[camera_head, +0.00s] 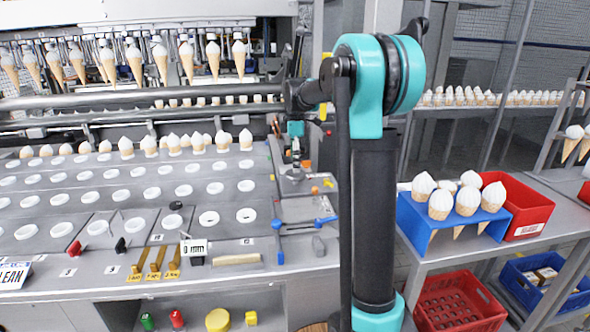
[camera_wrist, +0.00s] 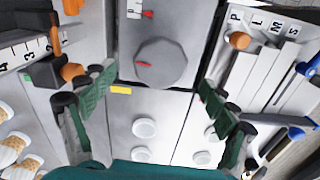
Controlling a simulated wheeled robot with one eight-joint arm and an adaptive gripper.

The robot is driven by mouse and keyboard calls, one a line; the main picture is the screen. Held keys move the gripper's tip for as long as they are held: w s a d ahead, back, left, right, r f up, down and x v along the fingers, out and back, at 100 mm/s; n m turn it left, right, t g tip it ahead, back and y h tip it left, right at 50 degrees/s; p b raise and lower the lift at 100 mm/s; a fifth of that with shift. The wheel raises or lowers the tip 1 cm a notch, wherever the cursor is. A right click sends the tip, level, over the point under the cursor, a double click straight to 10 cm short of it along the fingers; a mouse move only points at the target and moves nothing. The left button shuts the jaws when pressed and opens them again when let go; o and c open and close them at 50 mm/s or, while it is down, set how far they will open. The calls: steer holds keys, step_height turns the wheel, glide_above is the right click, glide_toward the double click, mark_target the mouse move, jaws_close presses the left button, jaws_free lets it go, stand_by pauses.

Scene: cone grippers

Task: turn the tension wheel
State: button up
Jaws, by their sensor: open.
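A grey round many-sided wheel (camera_wrist: 165,58) with a red pointer on its left part lies on a grey panel at the upper middle of the wrist view; I take it for the tension wheel. A short scale with a red marker (camera_wrist: 147,14) is just above it. My gripper (camera_wrist: 157,82) is open, its green-padded fingers spread to the left and right below the wheel. Nothing is between the fingers, and they appear apart from the wheel. In the head view my gripper (camera_head: 296,130) is small and partly hidden by my arm, over the right end of the machine. I cannot make out the wheel clearly there.
A scale with an orange-handled lever (camera_wrist: 55,35) stands left of the wheel, and a lettered slider with an orange knob (camera_wrist: 239,40) stands right. Blue handles (camera_head: 300,224) and several white cups are near. A blue cone stand (camera_head: 446,226) is at the right.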

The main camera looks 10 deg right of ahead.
step_height(320, 180, up, 9)
steer(key=shift+f, duration=0.2)
steer(key=shift+s, duration=0.1)
